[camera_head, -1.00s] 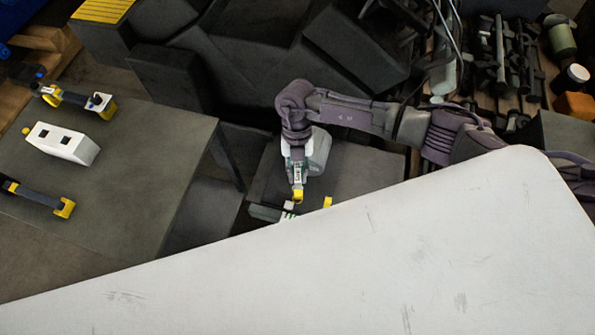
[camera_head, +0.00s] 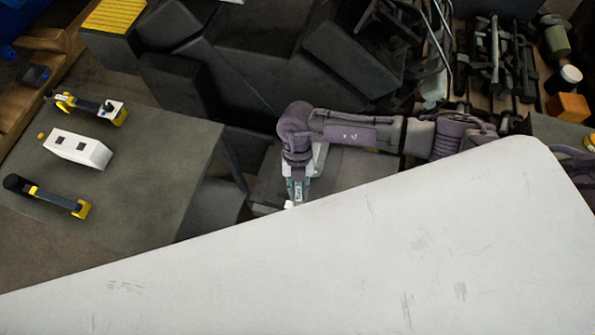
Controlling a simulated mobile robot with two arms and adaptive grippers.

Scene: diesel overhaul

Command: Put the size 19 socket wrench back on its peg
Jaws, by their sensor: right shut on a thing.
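My right gripper (camera_head: 293,201) points down in the middle of the view, over a dark grey surface (camera_head: 349,172). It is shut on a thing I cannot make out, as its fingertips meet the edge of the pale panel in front. I cannot pick out the size 19 socket wrench or its peg for certain. A dark tool with yellow ends (camera_head: 90,107) and a second dark and yellow tool (camera_head: 48,196) lie on the grey table (camera_head: 150,190) at the left. My left gripper is not in view.
A white block with two dark square holes (camera_head: 78,149) lies on the table between the two tools. Large black blocks (camera_head: 260,60) fill the back. Dark metal parts, an orange block (camera_head: 568,106) and a green cylinder (camera_head: 556,40) stand at the back right. A large pale panel hides the front.

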